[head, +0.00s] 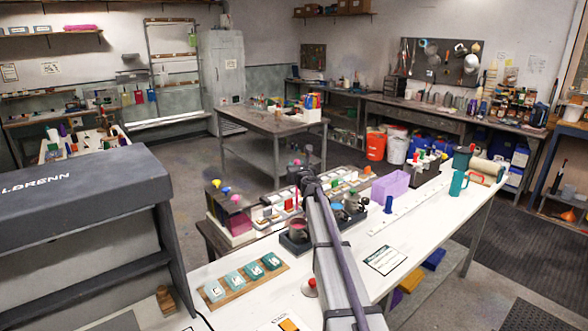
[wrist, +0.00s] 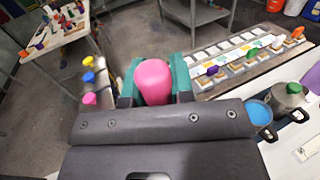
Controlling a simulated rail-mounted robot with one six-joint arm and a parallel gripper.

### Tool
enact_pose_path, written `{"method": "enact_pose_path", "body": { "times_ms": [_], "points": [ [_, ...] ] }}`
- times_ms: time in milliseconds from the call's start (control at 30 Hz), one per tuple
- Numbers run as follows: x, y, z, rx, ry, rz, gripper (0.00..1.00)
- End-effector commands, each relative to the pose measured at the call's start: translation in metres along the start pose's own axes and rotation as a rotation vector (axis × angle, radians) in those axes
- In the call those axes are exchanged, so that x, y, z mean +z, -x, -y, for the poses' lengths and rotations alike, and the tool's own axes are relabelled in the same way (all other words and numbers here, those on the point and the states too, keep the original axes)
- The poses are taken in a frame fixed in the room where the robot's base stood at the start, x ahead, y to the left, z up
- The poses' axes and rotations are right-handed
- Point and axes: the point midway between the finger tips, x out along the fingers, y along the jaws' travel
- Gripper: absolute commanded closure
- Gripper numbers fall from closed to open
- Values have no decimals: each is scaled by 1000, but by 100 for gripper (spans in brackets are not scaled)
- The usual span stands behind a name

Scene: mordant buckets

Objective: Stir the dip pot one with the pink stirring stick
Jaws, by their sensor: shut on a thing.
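The pink stirring stick (wrist: 153,80) is held between the teal fingers of my gripper (wrist: 154,88) in the wrist view; its rounded pink end shows and the rest is hidden. In the head view my dark gripper (head: 303,184) is over the row of pots on the white bench, largely hidden by my arm. A dark pot with reddish contents (head: 298,231) stands just below it. A pot with blue contents (head: 338,214) is to its right, and also shows at the right of the wrist view (wrist: 258,113). I cannot tell which is pot one, or whether the stick touches any liquid.
A board with teal tiles (head: 243,279) lies at the front left of the white bench. Knobbed blocks (head: 226,190) stand left of the pots.

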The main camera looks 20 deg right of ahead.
Motion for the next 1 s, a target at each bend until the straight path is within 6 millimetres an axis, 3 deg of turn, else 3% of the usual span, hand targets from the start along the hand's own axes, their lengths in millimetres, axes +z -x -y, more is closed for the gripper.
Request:
{"method": "enact_pose_path", "body": {
  "times_ms": [267,1000],
  "points": [
    [-11,0,0,-3,0,0,100],
    [-107,0,0,-2,0,0,100]
  ]
}}
